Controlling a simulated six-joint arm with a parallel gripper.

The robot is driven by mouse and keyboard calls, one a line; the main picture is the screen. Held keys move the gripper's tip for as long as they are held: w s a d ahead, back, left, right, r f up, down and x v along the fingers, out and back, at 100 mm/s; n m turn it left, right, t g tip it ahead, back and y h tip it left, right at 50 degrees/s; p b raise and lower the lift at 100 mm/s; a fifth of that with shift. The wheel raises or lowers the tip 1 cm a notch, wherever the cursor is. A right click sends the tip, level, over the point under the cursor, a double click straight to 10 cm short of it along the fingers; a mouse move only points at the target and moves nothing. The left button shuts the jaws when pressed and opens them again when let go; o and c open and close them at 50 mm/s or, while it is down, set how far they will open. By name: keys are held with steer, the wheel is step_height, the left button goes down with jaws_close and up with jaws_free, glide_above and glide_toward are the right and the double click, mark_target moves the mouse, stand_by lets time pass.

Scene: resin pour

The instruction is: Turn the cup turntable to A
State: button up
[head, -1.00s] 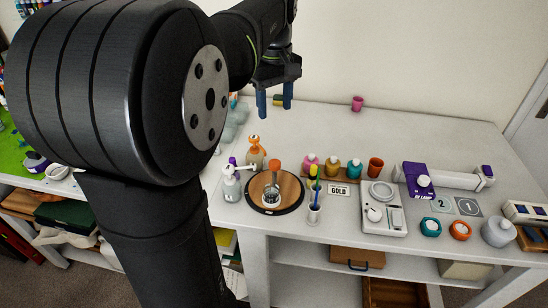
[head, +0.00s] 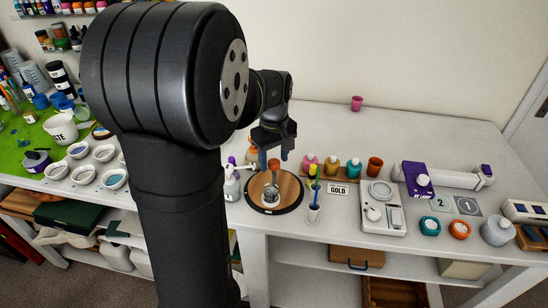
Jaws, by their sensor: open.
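The cup turntable (head: 290,194) is a round wooden disc with a dark rim near the table's front edge. No letter A is readable on the turntable.
A pump bottle (head: 232,187) stands left of the turntable, and a holder with brushes (head: 313,212) stands right. Several coloured bottles (head: 332,166) and an orange cup (head: 375,167) stand behind the GOLD sign (head: 339,191). A scale (head: 382,215) lies farther right. The back of the table is mostly clear.

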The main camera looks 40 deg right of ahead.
steer(key=shift+f, duration=0.15)
jaws_close()
steer(key=shift+m, duration=7)
jaws_free()
